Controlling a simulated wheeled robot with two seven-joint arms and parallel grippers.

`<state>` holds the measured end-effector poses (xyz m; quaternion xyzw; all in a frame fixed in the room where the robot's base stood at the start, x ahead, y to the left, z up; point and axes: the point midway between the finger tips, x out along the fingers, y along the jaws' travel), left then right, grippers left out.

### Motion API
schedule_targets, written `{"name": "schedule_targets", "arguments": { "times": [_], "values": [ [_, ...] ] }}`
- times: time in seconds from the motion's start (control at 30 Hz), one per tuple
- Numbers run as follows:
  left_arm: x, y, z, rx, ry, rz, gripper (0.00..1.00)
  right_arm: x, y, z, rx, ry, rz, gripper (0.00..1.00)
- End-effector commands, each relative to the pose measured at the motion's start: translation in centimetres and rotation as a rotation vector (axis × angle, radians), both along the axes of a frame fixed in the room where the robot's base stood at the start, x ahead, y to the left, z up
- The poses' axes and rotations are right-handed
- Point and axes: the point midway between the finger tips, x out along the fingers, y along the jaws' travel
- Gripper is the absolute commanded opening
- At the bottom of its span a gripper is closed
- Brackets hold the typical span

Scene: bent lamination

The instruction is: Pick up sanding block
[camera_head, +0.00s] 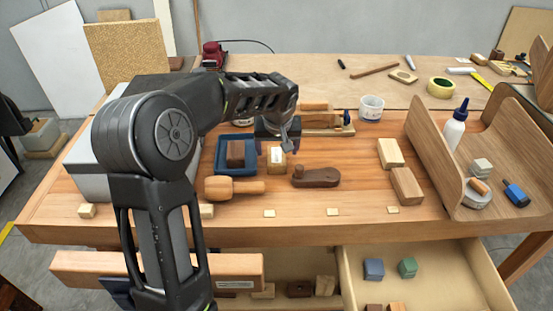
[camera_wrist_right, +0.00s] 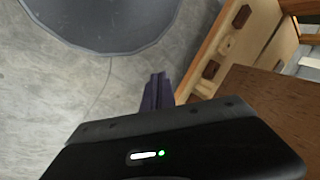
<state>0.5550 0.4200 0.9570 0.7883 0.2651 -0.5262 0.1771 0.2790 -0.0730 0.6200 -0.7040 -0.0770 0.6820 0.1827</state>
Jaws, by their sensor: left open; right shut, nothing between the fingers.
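Several blocks show in the head view, and I cannot tell for sure which is the sanding block. A small light wood block with a pale label (camera_head: 276,159) stands on the workbench (camera_head: 330,212). A dark brown block (camera_head: 236,153) lies in a blue tray (camera_head: 221,168) just left of it. My left gripper (camera_head: 276,144) is open, right over the labelled block, its fingers pointing down; contact cannot be made out. My right gripper (camera_wrist_right: 157,92) shows only in the right wrist view, shut and empty, over the grey floor.
A wooden mallet (camera_head: 232,189) and a dark brown wooden piece (camera_head: 316,177) lie close in front. Two light blocks (camera_head: 390,153) lie further right, beside a curved wooden shell (camera_head: 433,150). An open drawer (camera_head: 440,285) below holds blue and green blocks.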

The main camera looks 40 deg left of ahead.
Motion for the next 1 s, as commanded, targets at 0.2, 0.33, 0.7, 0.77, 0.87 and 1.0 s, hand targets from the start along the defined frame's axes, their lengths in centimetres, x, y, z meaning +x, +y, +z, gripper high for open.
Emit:
{"name": "schedule_targets", "arguments": {
  "times": [0.2,0.33,0.7,0.77,0.87,1.0],
  "values": [
    [0.8,0.8,-2.8,-0.001,0.004,0.001,0.76,0.0,0.0,1.2,0.0,0.001,0.0,0.0],
    [1.2,1.1,-4.0,0.0,0.002,-0.001,0.76,0.0,0.0,1.4,0.0,0.001,0.0,0.0],
    [1.3,1.2,-4.2,-0.001,0.001,0.0,0.76,0.0,0.0,1.3,0.0,0.001,0.0,0.0],
    [1.3,1.1,-4.2,0.0,0.0,0.0,0.76,0.0,0.0,1.3,0.0,0.001,0.0,0.0],
    [1.3,1.1,-4.2,0.0,0.0,0.0,0.76,0.0,0.0,1.3,0.0,0.001,0.0,0.0],
    [1.3,1.1,-4.2,0.0,0.0,0.0,0.76,0.0,0.0,1.3,0.0,0.001,0.0,0.0]
  ]
}}
